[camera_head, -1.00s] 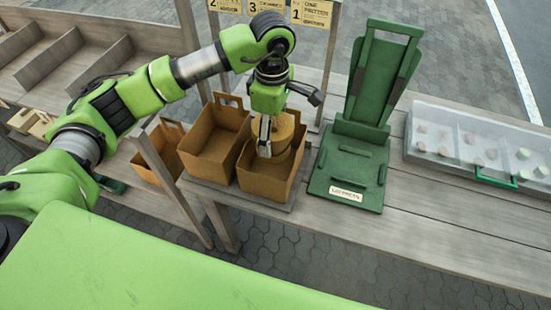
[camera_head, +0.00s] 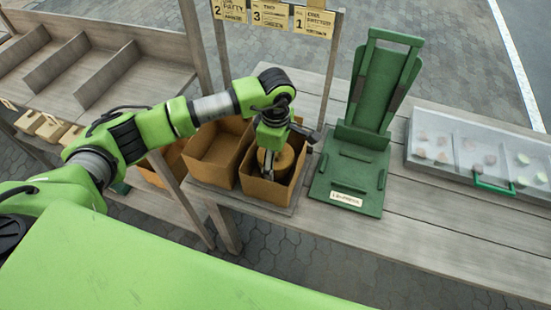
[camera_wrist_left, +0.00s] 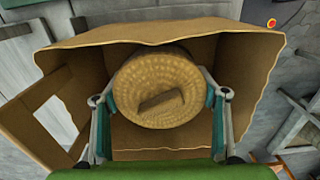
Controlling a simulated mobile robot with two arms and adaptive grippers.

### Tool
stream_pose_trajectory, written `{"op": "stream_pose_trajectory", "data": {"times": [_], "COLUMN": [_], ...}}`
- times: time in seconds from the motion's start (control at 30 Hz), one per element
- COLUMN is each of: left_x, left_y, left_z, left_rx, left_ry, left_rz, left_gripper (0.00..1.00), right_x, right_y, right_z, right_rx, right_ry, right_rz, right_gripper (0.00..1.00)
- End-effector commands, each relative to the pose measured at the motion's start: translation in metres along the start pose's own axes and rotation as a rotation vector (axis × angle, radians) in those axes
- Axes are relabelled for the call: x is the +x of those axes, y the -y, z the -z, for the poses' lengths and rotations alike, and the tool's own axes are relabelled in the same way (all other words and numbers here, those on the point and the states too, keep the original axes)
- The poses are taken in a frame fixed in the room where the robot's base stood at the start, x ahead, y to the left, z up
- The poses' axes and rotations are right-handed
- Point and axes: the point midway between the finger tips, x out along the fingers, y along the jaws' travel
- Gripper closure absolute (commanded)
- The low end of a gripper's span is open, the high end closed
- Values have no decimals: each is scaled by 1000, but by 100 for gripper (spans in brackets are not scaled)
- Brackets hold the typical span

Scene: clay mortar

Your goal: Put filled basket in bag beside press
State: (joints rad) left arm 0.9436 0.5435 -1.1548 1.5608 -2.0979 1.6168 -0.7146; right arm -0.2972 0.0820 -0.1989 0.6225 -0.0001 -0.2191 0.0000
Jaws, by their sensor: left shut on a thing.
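The round woven basket (camera_head: 283,160) has its lid and handle facing up in the left wrist view (camera_wrist_left: 150,95). My left gripper (camera_head: 268,165) is shut on the basket, with one finger on each side of it. The basket is inside the brown open bag (camera_head: 268,190) that stands just left of the green press (camera_head: 350,170). The bag's walls surround basket and fingers in the left wrist view (camera_wrist_left: 250,60). Whether the basket touches the bag's bottom is hidden. My right gripper is not in view.
A second open brown bag (camera_head: 213,148) stands directly left, another (camera_head: 172,165) sits lower beyond a post. A clear-lidded case (camera_head: 480,155) lies right of the press. Signs (camera_head: 270,14) hang behind the bags. The table front right of the press is clear.

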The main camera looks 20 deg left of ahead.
Motion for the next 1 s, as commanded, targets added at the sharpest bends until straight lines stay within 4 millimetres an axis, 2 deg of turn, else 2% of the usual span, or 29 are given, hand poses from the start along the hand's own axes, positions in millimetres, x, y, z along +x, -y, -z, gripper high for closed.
{"op": "stream_pose_trajectory", "data": {"times": [0.03, 0.07, 0.1, 0.53, 0.57, 0.67, 1.0], "left_x": [3, 2, 1, -4, -5, -20, -92], "left_y": [0, 0, 0, 0, -1, -2, -1], "left_z": [0, 0, 0, 0, 0, 0, 0], "left_rx": [0, 0, 0, 0, 0, 2, 1], "left_ry": [0, 0, 0, 0, 1, 1, 0], "left_rz": [-1, 0, 0, 0, -2, -5, -4], "left_gripper": [67, 26, 17, 17, 17, 17, 17], "right_x": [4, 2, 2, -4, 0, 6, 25], "right_y": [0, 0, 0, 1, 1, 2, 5], "right_z": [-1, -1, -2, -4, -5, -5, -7], "right_rx": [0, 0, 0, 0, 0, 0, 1], "right_ry": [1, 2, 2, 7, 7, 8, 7], "right_rz": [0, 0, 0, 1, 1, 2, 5], "right_gripper": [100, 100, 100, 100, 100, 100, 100]}}
